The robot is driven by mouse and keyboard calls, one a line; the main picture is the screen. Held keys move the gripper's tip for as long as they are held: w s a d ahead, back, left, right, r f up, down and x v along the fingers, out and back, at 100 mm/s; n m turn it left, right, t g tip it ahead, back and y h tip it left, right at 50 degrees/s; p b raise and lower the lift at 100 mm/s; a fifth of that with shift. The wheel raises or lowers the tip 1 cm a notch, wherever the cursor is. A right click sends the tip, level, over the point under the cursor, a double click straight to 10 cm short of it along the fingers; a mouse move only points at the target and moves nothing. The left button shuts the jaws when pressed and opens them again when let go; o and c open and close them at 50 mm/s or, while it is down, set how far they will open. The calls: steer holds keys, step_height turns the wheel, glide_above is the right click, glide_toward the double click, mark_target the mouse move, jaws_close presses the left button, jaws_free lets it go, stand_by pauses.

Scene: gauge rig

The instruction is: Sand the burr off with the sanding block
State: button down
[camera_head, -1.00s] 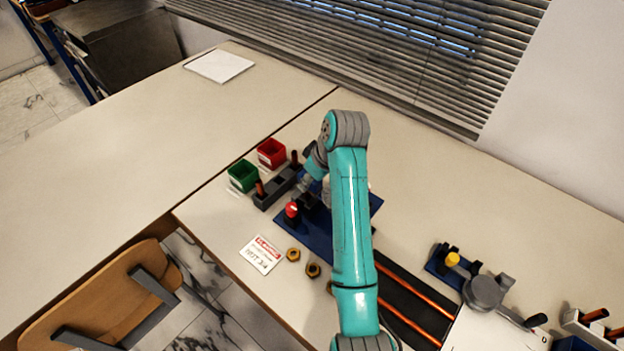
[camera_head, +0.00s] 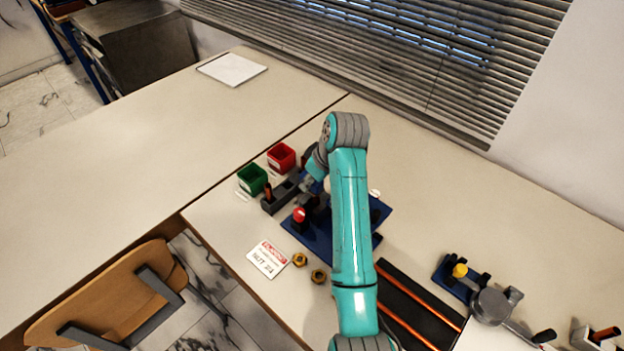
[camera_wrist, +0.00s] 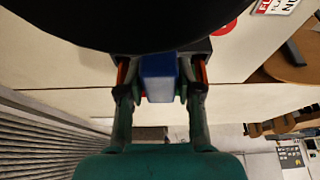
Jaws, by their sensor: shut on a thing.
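In the wrist view, my gripper (camera_wrist: 160,72) is shut on a blue block (camera_wrist: 159,80), which sits between its two fingers; I take it for the sanding block. In the head view my gripper (camera_head: 309,186) is small and partly hidden by my arm, beside a dark tool rack (camera_head: 277,203). The blue base plate (camera_head: 319,239) of the rig lies under and beside my arm. A red knob (camera_head: 299,214) stands on its left part. The burr cannot be made out, and my arm covers much of the rig.
A green bin (camera_head: 252,179) and a red bin (camera_head: 281,157) stand behind the rack. A sign card (camera_head: 268,258) and brass nuts (camera_head: 300,260) lie in front. A dark tray with copper rods (camera_head: 420,300) and a yellow-topped fixture (camera_head: 460,271) are at the right. The left table is mostly clear.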

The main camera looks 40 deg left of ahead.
mark_target(320, 188)
steer(key=shift+s+d+f, duration=0.1)
steer(key=shift+d, duration=0.75)
steer(key=shift+s+d+f, duration=0.1)
steer(key=shift+d, duration=0.75)
steer(key=shift+a, duration=0.1)
steer(key=shift+w+a, duration=0.1)
steer(key=shift+a, duration=1.5)
steer(key=shift+d, duration=0.2)
steer(key=shift+d, duration=1.5)
steer(key=shift+a, duration=0.15)
